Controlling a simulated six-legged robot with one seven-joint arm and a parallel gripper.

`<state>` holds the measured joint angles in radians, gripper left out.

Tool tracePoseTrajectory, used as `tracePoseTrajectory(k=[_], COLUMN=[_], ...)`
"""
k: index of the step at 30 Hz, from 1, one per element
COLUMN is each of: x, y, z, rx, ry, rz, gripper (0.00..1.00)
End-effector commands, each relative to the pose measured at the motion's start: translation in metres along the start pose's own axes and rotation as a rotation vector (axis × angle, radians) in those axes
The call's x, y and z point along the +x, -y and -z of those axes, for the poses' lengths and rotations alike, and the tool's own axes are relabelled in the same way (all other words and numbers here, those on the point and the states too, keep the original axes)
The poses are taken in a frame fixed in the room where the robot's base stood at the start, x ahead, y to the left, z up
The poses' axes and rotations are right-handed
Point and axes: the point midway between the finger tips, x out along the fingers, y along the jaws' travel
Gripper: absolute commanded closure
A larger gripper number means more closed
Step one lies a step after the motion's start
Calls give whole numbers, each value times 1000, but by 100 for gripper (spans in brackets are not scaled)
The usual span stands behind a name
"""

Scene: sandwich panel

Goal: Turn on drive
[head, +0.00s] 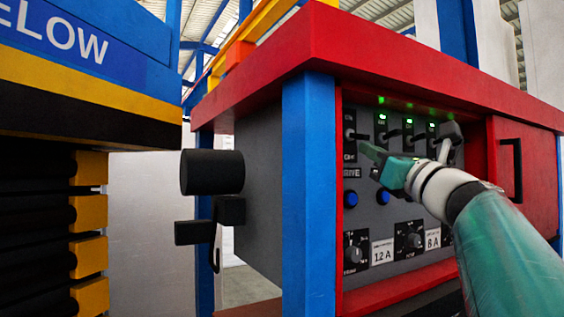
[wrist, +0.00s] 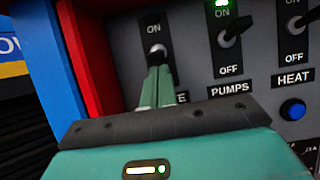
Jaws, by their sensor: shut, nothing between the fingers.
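The drive switch (head: 350,134) is the leftmost toggle on the grey panel, above the DRIVE label (head: 352,173). In the wrist view its plate shows ON above the round base of the switch (wrist: 156,50). I see no lit green lamp above it in the head view. My gripper (head: 367,148) is shut and empty, its fingertips just below and in front of the drive lever. In the wrist view the green fingers (wrist: 158,78) cover part of the lever and the plate's lower half. I cannot tell whether they touch the lever.
The pumps switch (wrist: 230,35) and heat switch (wrist: 297,20) stand to the right, with green lamps lit along that row in the head view. Blue buttons (head: 351,198) and knobs (head: 354,254) lie below. A blue post (head: 308,190) and red frame edge the panel's left side.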

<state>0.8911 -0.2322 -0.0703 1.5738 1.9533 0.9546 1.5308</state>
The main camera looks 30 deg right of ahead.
Motion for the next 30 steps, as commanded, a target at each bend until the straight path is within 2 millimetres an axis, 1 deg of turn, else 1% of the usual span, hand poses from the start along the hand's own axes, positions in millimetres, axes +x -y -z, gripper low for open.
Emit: tracePoseTrajectory(k=[10,14,30], x=[-1,0,3], y=[-3,-3,0], z=[0,-3,-24], rx=[2,2,-1], ry=[-4,-33,-336], rz=[0,-4,-3], gripper=[100,100,100])
